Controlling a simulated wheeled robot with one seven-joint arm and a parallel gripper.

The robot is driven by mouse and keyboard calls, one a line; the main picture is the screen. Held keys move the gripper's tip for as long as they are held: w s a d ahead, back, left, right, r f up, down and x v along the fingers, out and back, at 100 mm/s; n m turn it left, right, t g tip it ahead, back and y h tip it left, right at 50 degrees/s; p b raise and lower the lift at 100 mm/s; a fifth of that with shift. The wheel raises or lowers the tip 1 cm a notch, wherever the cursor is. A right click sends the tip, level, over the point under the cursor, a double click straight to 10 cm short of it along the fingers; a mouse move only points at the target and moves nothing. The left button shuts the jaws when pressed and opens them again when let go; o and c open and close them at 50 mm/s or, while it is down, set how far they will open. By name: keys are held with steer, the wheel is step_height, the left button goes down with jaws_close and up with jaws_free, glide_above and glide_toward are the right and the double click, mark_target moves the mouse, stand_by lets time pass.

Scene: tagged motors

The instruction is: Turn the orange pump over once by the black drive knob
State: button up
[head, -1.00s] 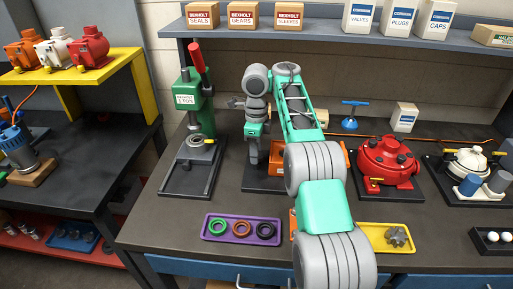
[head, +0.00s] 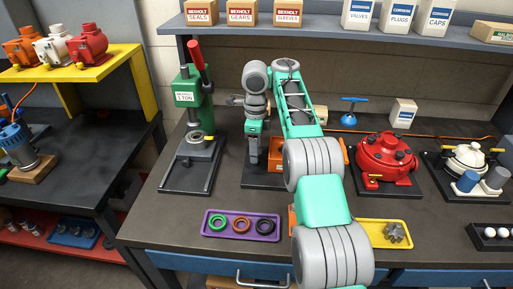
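An orange pump (head: 278,157) stands on a black base plate (head: 257,180) in the middle of the bench, largely hidden behind my arm. Bits of orange also show to the right of the arm. The black drive knob cannot be made out. My gripper (head: 254,158) points down at the left side of the orange pump, over the black base plate. Its fingertips are small and dark here, so I cannot tell whether they are open, shut or touching anything.
A green press (head: 187,95) stands to the left, a red pump (head: 386,158) and a white pump (head: 468,158) to the right. A purple tray (head: 210,229) with rings and a yellow tray (head: 372,240) lie in front. Another orange pump (head: 22,50) sits on the yellow shelf.

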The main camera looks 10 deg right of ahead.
step_height(320, 180, up, 8)
steer(key=p, duration=0.7)
steer(key=shift+f, duration=0.1)
